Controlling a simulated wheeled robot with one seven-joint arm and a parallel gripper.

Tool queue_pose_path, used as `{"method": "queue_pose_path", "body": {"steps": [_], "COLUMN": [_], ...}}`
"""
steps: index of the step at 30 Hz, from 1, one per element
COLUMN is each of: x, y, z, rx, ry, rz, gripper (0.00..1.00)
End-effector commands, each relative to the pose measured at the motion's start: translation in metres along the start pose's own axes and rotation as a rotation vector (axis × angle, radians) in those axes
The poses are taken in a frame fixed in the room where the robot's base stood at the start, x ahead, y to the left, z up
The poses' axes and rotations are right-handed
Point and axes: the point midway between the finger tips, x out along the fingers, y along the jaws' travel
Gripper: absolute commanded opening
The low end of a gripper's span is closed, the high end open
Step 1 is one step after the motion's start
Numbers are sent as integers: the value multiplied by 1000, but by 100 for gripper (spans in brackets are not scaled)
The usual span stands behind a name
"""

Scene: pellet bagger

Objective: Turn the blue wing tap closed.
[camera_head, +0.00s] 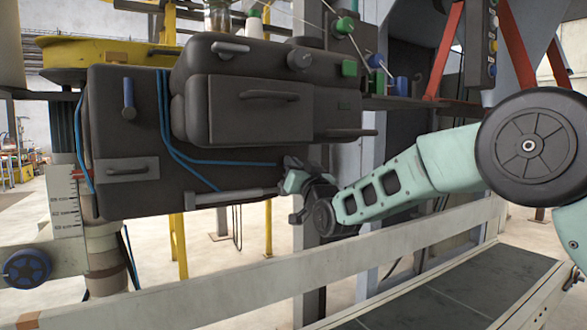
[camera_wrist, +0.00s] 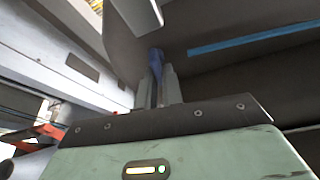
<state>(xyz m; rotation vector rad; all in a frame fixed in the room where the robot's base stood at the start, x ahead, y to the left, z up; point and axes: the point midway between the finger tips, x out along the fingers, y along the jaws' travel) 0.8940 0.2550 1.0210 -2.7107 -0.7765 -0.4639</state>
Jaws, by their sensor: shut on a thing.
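In the wrist view, the blue wing tap (camera_wrist: 156,61) shows as a narrow upright blue piece between the two grey fingers of my gripper (camera_wrist: 157,80). My gripper is shut on it, and the fingers hide its lower part and sides. In the head view, my gripper (camera_head: 291,163) is at the right end of the dark machine body, below the lower right of the big dark housing. There my gripper hides the tap, so its angle cannot be read from that view.
The dark housing (camera_head: 255,105) with handles overhangs close by my gripper. Blue hoses (camera_head: 190,158) run along the machine body. A separate blue lever (camera_head: 128,96) and a blue handwheel (camera_head: 27,267) are at the left. A pale rail (camera_head: 230,281) crosses below my arm.

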Motion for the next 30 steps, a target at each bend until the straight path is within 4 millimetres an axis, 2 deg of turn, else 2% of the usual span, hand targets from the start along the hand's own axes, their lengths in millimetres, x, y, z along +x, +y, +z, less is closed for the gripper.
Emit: {"method": "queue_pose_path", "body": {"steps": [3, 30], "x": [-2, -1], "y": [0, 2], "z": [5, 5], "rx": [94, 885], "ry": [-6, -9], "rz": [38, 367], "gripper": [0, 0]}}
